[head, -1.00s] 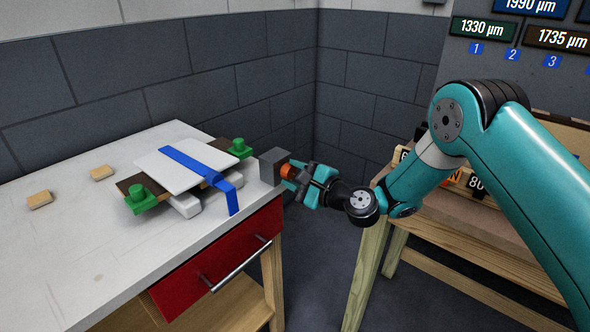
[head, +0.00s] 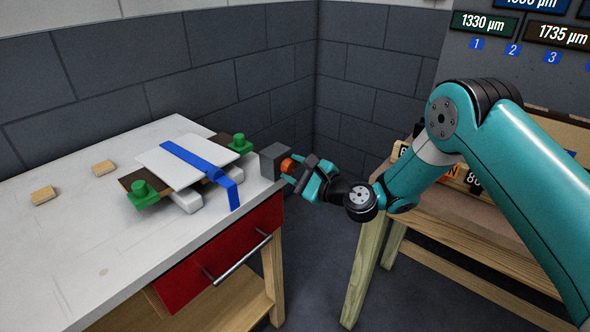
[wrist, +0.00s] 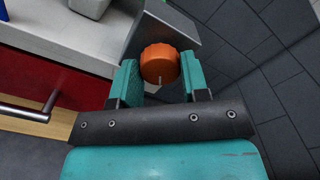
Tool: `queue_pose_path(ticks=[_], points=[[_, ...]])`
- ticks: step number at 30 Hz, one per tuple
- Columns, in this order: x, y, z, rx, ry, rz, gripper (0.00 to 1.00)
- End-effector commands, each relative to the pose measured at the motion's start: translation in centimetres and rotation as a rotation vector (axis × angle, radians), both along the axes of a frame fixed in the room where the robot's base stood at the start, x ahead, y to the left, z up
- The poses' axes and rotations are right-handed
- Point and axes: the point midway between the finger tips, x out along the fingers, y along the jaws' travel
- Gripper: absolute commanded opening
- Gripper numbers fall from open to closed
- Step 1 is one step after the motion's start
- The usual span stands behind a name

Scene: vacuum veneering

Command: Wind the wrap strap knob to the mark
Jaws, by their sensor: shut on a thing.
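The orange knob (head: 288,165) sticks out from a dark grey block (head: 274,162) at the right edge of the white bench. My gripper (head: 295,171) is shut on the knob from the right. In the wrist view the knob (wrist: 159,62) is ridged and sits between my two teal fingers (wrist: 160,78), with a short pale line on its lower face. I cannot make out a separate mark on the block. The blue strap (head: 200,162) runs over a white panel (head: 180,155) and hangs down toward the bench's front edge.
Green clamp pieces (head: 144,195) sit at both ends of a brown board under the panel. Two small wooden blocks (head: 44,195) lie at the left of the bench. A red drawer (head: 225,255) is below. A wooden stand (head: 420,215) is behind my arm.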

Motion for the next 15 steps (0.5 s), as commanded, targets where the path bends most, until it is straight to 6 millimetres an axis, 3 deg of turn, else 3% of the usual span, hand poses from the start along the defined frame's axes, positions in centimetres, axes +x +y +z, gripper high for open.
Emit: queue_pose_path(ticks=[1,2,4,15], points=[[0.04,-0.14,-0.15,-0.002,0.001,-0.003,0.18],[0.04,-0.14,-0.15,-0.002,0.001,-0.003,0.49],[0.03,-0.11,-0.13,-0.002,0.002,-0.003,0.65],[-0.27,-0.36,-0.16,-0.002,0.001,-0.001,0.67]])
